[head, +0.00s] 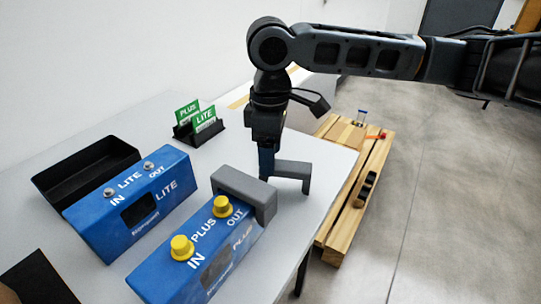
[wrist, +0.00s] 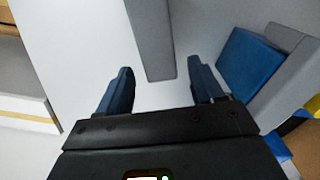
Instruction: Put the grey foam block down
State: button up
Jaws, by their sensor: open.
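A grey foam block (head: 293,168) stands on the white table near its right edge, with a leg reaching down at its right end. My gripper (head: 267,168) is open at the block's left end in the head view. In the wrist view, the block (wrist: 151,38) shows as a grey bar lying between and beyond the two spread blue fingers of my gripper (wrist: 160,68), with clear gaps on both sides. A second grey angled block (head: 240,186) sits over the far end of the blue PLUS box (head: 215,255). My gripper hides part of the standing block in the head view.
The blue LITE box (head: 125,215) and a black tray (head: 75,168) stand to the left. A black holder (head: 203,133) with green PLUS and LITE cards is behind. A wooden pallet (head: 345,230) lies beyond the table's right edge. The table between holder and gripper is clear.

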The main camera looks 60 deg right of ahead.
notch_tip(320, 180, up, 11)
jog(key=p, duration=0.1)
jog(key=shift+f, duration=0.15)
